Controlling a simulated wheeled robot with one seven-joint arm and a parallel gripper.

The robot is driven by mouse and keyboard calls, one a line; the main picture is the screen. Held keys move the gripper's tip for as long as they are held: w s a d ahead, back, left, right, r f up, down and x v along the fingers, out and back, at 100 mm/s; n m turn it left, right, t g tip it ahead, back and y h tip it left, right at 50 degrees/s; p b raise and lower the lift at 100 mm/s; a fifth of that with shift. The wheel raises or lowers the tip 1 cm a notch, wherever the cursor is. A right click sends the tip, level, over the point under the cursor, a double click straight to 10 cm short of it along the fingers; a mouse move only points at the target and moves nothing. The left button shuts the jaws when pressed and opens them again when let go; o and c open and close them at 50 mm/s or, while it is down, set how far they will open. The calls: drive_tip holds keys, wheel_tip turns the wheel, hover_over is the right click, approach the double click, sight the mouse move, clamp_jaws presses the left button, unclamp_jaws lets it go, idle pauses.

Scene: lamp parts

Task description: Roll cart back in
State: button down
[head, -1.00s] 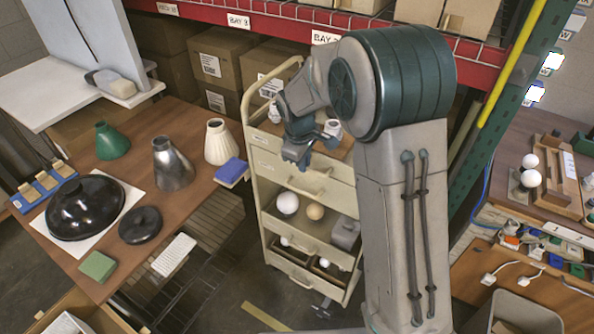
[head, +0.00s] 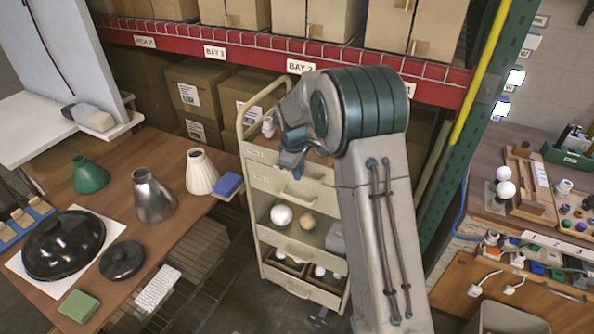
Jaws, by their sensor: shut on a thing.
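The cream cart (head: 303,250) stands upright between the wooden table and the red-beamed shelving. It has a tubular handle (head: 262,100) at its upper left, a closed upper drawer and open compartments below. These hold a white ball (head: 281,215), a tan ball (head: 307,221) and smaller white balls. My gripper (head: 290,162) is at the cart's top front edge, pointing down, shut on part of the cart. Its fingertips are small and partly hidden, so the exact part held is unclear. My arm covers the cart's right side and much of its top.
The wooden table (head: 120,200) at left, with lamp shades and a blue block (head: 227,185), stands close to the cart's left side. Cardboard boxes (head: 197,92) fill the lower bay behind the cart. A bench (head: 515,215) with parts stands at right, beyond a green post.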

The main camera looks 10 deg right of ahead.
drive_tip(key=shift+w+d+r, duration=0.15)
drive_tip(key=shift+w, duration=0.05)
drive_tip(key=c, duration=1.5)
unclamp_jaws()
drive_tip(key=shift+w+d, duration=0.1)
drive_tip(key=r, duration=0.4)
drive_tip(key=s+a+r+b, duration=0.1)
drive_tip(key=r, duration=0.4)
drive_tip(key=s+r, duration=0.1)
drive_tip(key=r, duration=0.3)
drive_tip(key=shift+s+a+r+b, duration=0.15)
drive_tip(key=shift+a+r+b, duration=0.05)
drive_tip(key=shift+a+b, duration=0.2)
